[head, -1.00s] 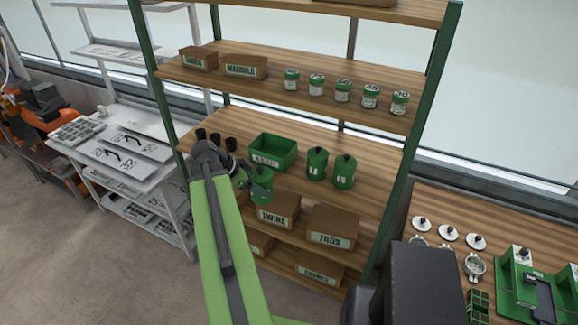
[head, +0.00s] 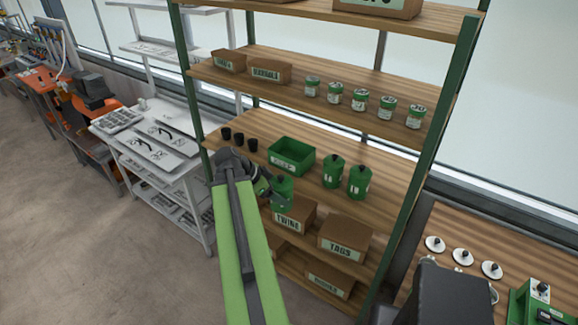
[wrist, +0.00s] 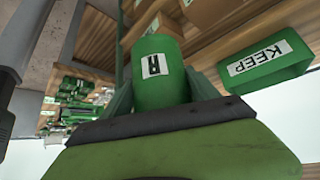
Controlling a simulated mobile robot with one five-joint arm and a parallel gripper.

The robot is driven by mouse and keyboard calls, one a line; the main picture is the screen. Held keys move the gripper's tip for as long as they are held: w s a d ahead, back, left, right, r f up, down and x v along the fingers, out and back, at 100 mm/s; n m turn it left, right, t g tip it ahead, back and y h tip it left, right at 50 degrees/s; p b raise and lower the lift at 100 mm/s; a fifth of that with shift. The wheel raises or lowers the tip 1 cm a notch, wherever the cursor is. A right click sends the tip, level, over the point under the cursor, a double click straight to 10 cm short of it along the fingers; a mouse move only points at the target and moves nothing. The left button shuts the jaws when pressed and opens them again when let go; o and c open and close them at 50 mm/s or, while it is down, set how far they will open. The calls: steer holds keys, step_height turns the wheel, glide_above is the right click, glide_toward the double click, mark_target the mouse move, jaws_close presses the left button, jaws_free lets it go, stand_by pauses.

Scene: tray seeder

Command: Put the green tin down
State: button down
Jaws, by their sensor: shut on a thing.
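My gripper (head: 270,188) is shut on a green tin (head: 283,187) in front of the middle shelf's front edge, above the TWINE box in the head view. The tin (wrist: 160,65) fills the middle of the wrist view, between the fingers, with a white label bearing a dark letter. Two similar green tins with dark knobs, a left one (head: 332,172) and a right one (head: 358,181), stand on the middle shelf (head: 315,200). Whether the held tin touches the shelf cannot be told.
An open green KEEP bin (head: 292,157) stands on the middle shelf, also seen in the wrist view (wrist: 267,68). Small black pots (head: 239,140) stand left of it. A TWINE box (head: 294,215) and a TAGS box (head: 345,240) sit below. Bare shelf shows around the two standing tins.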

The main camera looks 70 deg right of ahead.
steer(key=w+d+r+n+p, duration=0.1)
steer(key=w+d+r+p, duration=0.1)
steer(key=w+r+p, duration=0.35)
steer(key=w+d+r+t+p, duration=0.1)
steer(key=w+d+r+p, duration=0.15)
steer(key=w, duration=0.65)
steer(key=w+d+r+n+p, duration=0.1)
steer(key=w+d+r+p, duration=0.2)
steer(key=w, duration=0.4)
steer(key=s+d+f+g+h+b, duration=0.2)
steer(key=s+d+h+b, duration=0.35)
steer(key=s+d, duration=0.85)
steer(key=d+f+y+b, duration=0.1)
steer(key=d+f+b, duration=0.3)
steer(key=f+b, duration=0.4)
steer(key=shift+d+y+b, duration=0.15)
steer(key=shift+y+b, duration=0.2)
steer(key=shift+b, duration=0.55)
steer(key=shift+w+f, duration=0.1)
